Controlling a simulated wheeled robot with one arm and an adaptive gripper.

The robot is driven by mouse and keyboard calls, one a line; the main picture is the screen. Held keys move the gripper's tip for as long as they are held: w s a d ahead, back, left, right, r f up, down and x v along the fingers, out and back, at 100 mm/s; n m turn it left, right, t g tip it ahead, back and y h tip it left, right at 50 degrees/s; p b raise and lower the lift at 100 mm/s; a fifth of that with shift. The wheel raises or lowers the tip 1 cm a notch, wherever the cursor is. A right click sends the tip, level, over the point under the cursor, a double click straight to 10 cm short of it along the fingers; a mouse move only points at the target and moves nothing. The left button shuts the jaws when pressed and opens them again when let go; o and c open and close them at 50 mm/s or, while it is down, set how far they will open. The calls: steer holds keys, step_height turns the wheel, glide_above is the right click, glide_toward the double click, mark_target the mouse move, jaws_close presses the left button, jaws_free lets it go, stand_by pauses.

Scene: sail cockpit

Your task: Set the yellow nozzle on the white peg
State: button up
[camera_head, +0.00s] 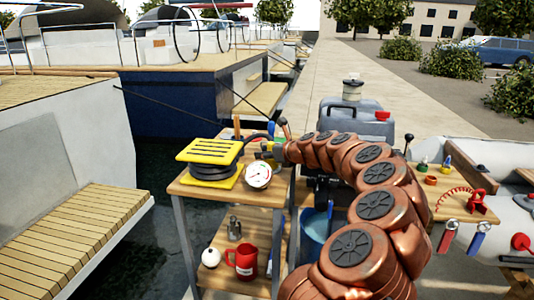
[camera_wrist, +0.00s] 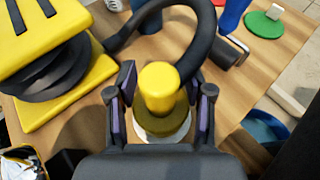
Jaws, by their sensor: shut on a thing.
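The yellow nozzle (camera_wrist: 158,88) stands between my gripper's fingers (camera_wrist: 160,110) in the wrist view, its rounded top toward the camera and its wider, darker base below. My gripper is shut on it. A white round rim (camera_wrist: 164,140) shows under and around the nozzle's base. I cannot tell whether it belongs to the white peg or whether the nozzle touches it.
A yellow-plated black hose reel (camera_head: 208,160) and a round gauge (camera_head: 258,176) stand left of my gripper on the wooden cart (camera_head: 190,190). A dark hose (camera_wrist: 202,20) curves close beyond the nozzle. A red mug (camera_head: 243,262) sits on the lower shelf. Another wooden table (camera_head: 450,207) stands right.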

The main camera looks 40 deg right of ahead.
steer(key=shift+f, duration=0.25)
steer(key=o, duration=1)
steer(key=shift+s, duration=0.1)
steer(key=shift+s+r, duration=0.15)
steer(key=shift+s, duration=0.05)
steer(key=shift+s+d+p, duration=0.1)
steer(key=shift+s+p, duration=0.15)
steer(key=shift+p, duration=0.5)
